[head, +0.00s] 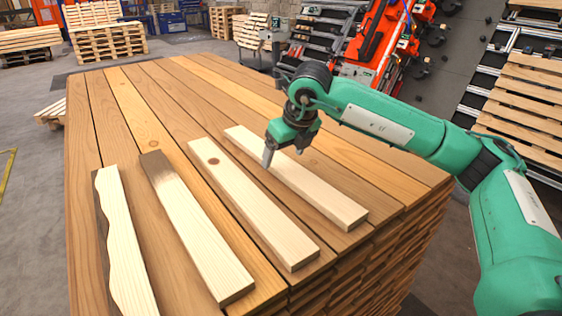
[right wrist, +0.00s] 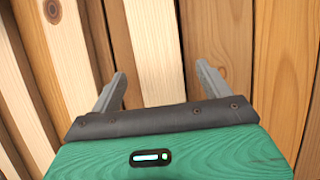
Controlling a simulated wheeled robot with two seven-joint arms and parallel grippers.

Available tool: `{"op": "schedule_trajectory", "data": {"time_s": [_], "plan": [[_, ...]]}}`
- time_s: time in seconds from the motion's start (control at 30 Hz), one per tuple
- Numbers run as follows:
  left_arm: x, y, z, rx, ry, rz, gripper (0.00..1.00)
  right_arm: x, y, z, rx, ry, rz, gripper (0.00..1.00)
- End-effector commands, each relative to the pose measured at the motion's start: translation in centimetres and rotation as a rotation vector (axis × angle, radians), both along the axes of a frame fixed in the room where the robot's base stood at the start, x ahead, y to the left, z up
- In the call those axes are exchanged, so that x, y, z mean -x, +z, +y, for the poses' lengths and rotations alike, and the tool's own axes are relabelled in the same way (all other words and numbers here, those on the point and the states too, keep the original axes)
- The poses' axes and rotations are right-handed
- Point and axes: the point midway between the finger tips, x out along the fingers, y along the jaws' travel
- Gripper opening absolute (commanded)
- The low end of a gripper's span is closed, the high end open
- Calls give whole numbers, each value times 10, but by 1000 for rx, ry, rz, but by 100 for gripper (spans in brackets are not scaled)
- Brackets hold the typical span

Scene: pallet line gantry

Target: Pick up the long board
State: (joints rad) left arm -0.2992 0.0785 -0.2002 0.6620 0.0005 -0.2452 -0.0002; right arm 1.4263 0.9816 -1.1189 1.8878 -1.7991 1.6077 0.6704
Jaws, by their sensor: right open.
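Several loose pale boards lie side by side on a stack of brown planks. The rightmost is a plain board (head: 330,198); beside it lies a board with a knot (head: 250,212). Further left are a board with a dark end (head: 197,228) and a board with a wavy edge (head: 122,240). I cannot tell surely which is longest. My right gripper (head: 283,153) is open and empty over the plain board, its fingers pointing down. In the right wrist view the plain board (right wrist: 153,45) runs between the two fingers, apparently below them. My left gripper is out of view.
The plank stack (head: 90,120) is wide, with narrow gaps between planks. Pallets (head: 108,42) and blue bins (head: 172,20) stand behind. Orange machinery (head: 375,45) and a pallet conveyor (head: 525,100) are at the right. Grey floor (head: 30,110) is open at the left.

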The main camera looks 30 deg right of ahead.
Motion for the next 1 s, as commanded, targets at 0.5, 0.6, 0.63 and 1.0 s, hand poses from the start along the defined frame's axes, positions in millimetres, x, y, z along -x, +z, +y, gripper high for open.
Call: {"op": "schedule_trajectory", "data": {"time_s": [0.5, 0.6, 0.63, 1.0], "plan": [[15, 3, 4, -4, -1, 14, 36, -8, -21, 2, -1, 1, 0, 66], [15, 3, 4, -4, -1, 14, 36, -8, -21, 2, -1, 1, 0, 47], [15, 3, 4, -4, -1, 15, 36, -8, -21, 2, -1, 1, 0, 41], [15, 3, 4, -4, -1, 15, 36, -9, -19, 2, -1, 0, -2, 24]]}}
